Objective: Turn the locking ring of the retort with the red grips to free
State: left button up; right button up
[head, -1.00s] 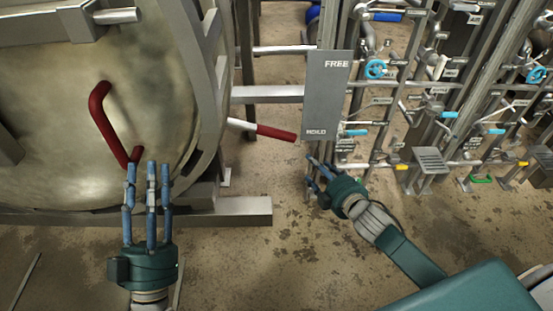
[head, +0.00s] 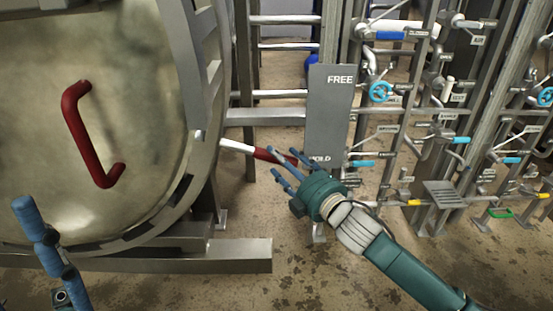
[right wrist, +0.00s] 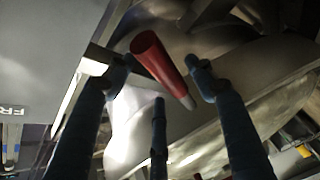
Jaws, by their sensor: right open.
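The retort's round metal door (head: 130,60) fills the left of the head view and carries a bent red handle (head: 75,120). A light rod with a red grip (head: 264,154) sticks out from the locking ring (head: 200,135) towards the lower end of the FREE/HOLD plate. My right gripper (head: 284,166) is open, its blue fingers at the outer part of this grip. In the right wrist view the red grip (right wrist: 158,60) lies between the spread fingers, with no clear contact. My left gripper (head: 30,222) is cut off at the lower left, apart from the handle.
The grey plate (head: 331,115) reads FREE at its top and HOLD at its bottom, close behind my right fingers. Pipes and valves with blue handwheels (head: 380,92) stand to the right. A metal base beam (head: 240,257) runs below the retort. The floor in front is bare.

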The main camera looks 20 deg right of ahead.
jog(key=shift+b+x, duration=0.3)
jog(key=shift+x, duration=1.4)
grip_shut()
